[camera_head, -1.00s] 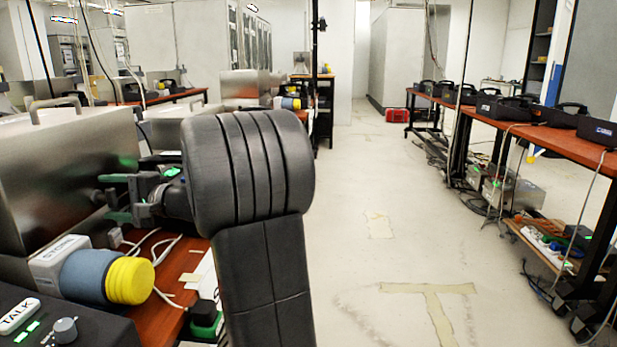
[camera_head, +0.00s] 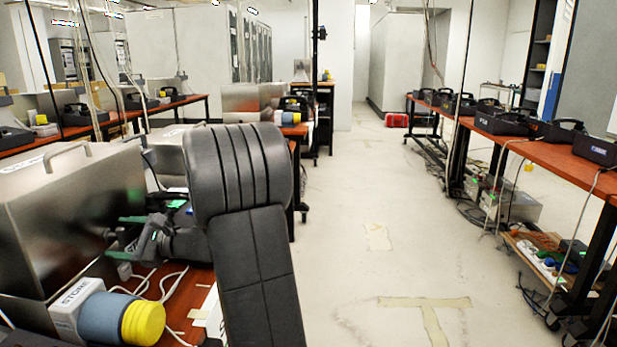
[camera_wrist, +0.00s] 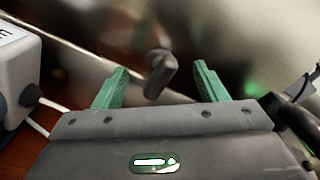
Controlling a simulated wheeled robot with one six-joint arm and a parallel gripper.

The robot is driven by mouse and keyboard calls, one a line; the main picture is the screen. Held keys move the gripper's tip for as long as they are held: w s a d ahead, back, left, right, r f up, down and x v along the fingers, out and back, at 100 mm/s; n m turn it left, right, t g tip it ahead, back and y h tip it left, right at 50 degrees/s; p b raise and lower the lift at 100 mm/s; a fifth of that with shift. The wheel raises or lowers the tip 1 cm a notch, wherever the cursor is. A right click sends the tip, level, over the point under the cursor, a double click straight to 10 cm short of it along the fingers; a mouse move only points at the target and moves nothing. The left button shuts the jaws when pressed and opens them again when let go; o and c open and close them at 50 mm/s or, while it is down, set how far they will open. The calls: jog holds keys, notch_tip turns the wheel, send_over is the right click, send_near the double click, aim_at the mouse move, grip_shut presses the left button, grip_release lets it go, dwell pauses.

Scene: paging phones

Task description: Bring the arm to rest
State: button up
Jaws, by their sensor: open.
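My gripper (camera_head: 122,230) is at the left of the head view, beside the front of a brushed-metal box (camera_head: 75,225). In the wrist view its two green fingers (camera_wrist: 155,88) stand wide apart. A dark knob or post (camera_wrist: 158,70) shows between and beyond the fingertips, against the metal face. I cannot tell whether the fingers touch the box. Nothing is held between them. My arm hides part of the bench behind it.
A long bench with black cases (camera_head: 505,121) runs along the right. The floor aisle (camera_head: 370,200) between is clear.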

jog(key=m+p, duration=0.5)
jog(key=shift+s+r+p, duration=0.1)
jog(key=shift+r+p, duration=0.1)
jog(key=shift+p, duration=0.1)
jog(key=shift+f+m+p, duration=0.2)
jog(key=shift+m+p, duration=0.35)
jog(key=shift+m, duration=0.45)
